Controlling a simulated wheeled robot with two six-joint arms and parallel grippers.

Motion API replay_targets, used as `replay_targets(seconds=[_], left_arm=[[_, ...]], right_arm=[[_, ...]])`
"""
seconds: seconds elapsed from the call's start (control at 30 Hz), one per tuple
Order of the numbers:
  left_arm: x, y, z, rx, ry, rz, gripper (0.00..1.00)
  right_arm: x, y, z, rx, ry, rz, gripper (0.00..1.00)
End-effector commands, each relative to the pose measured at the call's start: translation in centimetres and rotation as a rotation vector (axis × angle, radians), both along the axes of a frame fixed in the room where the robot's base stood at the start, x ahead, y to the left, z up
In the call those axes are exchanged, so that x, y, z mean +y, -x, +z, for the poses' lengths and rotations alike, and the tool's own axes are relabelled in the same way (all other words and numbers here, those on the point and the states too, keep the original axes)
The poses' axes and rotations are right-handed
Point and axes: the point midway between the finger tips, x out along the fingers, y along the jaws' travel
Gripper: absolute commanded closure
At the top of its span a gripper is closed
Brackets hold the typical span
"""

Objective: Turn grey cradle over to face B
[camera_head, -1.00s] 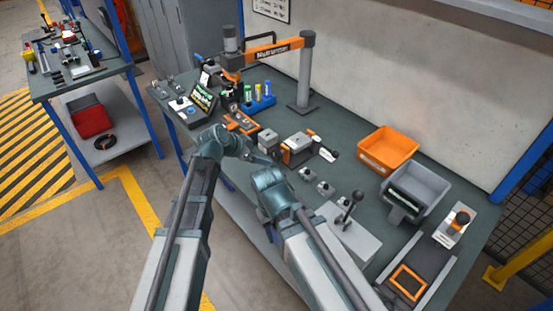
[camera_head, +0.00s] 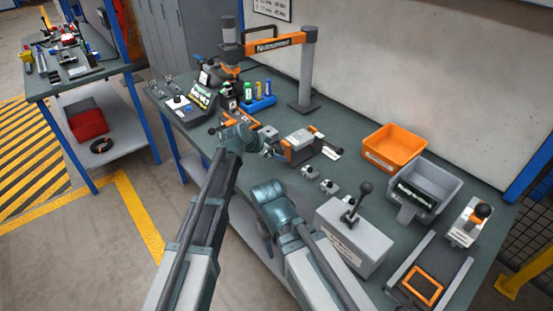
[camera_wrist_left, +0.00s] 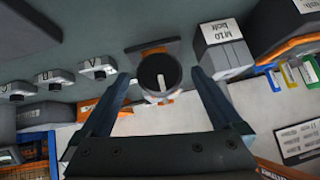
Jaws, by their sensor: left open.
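The grey cradle (camera_head: 299,137) sits in an orange-sided fixture in the middle of the bench, its grey top facing up. In the left wrist view a round black knob (camera_wrist_left: 158,76) with a white mark stands in front of an orange plate, apparently at the fixture's near end; the cradle is hidden behind it. My left gripper (camera_head: 273,152) is at the left side of the fixture. In the left wrist view its open fingers (camera_wrist_left: 162,80) stand either side of the knob; contact cannot be told. No face letter is readable on the cradle. My right gripper is not in view.
A grey block marked M10 bolt (camera_wrist_left: 222,48) stands beside the knob. Small lettered button boxes (camera_wrist_left: 95,70) stand on its other side. A lever box (camera_head: 352,235), an orange bin (camera_head: 392,148) and a grey bin (camera_head: 440,180) lie to the right. An orange-armed post (camera_head: 306,70) rises behind.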

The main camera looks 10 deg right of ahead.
Motion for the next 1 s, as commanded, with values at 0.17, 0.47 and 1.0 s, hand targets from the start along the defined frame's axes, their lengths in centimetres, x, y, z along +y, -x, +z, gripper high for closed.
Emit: replay_targets(seconds=[0.17, 0.47, 1.0], left_arm=[[-0.85, -0.81, -1.22, 0.000, 0.000, 0.000, 0.01], [-1.03, -0.94, -1.30, -0.001, 0.000, 0.001, 0.01], [-1.02, -0.92, -1.31, 0.000, 0.000, 0.000, 0.82]], right_arm=[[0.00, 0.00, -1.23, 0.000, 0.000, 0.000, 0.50], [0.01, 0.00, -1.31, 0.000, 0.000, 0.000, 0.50], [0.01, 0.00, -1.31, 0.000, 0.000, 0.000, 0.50]])
